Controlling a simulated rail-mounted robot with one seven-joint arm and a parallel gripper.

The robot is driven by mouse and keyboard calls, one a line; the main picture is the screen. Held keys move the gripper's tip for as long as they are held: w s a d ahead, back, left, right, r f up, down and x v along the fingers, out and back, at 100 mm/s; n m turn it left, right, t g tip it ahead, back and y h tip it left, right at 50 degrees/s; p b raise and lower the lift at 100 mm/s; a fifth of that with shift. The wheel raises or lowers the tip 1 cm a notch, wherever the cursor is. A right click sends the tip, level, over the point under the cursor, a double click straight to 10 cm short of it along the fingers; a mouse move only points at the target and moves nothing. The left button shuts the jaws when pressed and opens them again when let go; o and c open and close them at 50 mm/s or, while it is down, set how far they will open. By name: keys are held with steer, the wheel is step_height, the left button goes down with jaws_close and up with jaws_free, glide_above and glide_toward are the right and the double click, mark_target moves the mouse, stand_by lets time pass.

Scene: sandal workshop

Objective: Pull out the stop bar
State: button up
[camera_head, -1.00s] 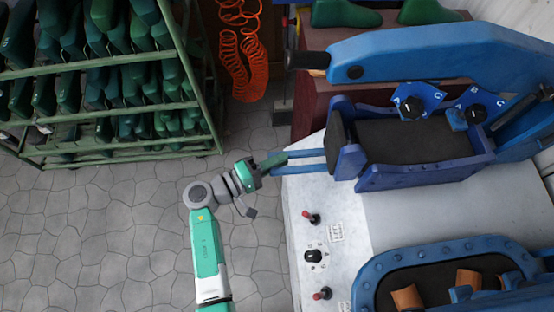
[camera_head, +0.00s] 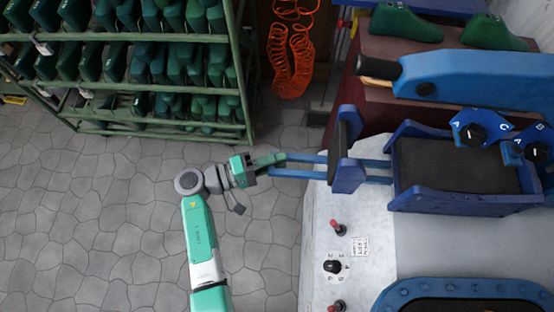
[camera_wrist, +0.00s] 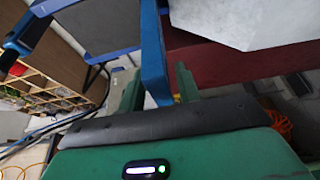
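The stop bar (camera_head: 345,170) is a blue upright plate on two long blue rods. In the head view the plate stands clear of the blue box (camera_head: 470,200), with a gap bridged by the rods. The rods' left ends reach beyond the edge of the white machine top. My gripper (camera_head: 272,160) is at those left ends, over the floor. In the wrist view the blue bar (camera_wrist: 153,60) runs between my two green fingers (camera_wrist: 160,92), which sit close on either side of it. The exact contact is hard to see.
The white machine top (camera_head: 325,210) carries red-tipped levers (camera_head: 337,228) and a black knob (camera_head: 332,267). A green rack (camera_head: 150,130) of shoe lasts stands at the back left. Orange coiled hose (camera_head: 292,60) hangs behind my gripper. The tiled floor (camera_head: 100,220) at left is open.

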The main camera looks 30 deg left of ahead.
steer(key=shift+o, duration=0.2)
steer(key=shift+d, duration=0.1)
steer(key=p+v, duration=0.1)
steer(key=v, duration=0.7)
steer(key=shift+w, duration=0.1)
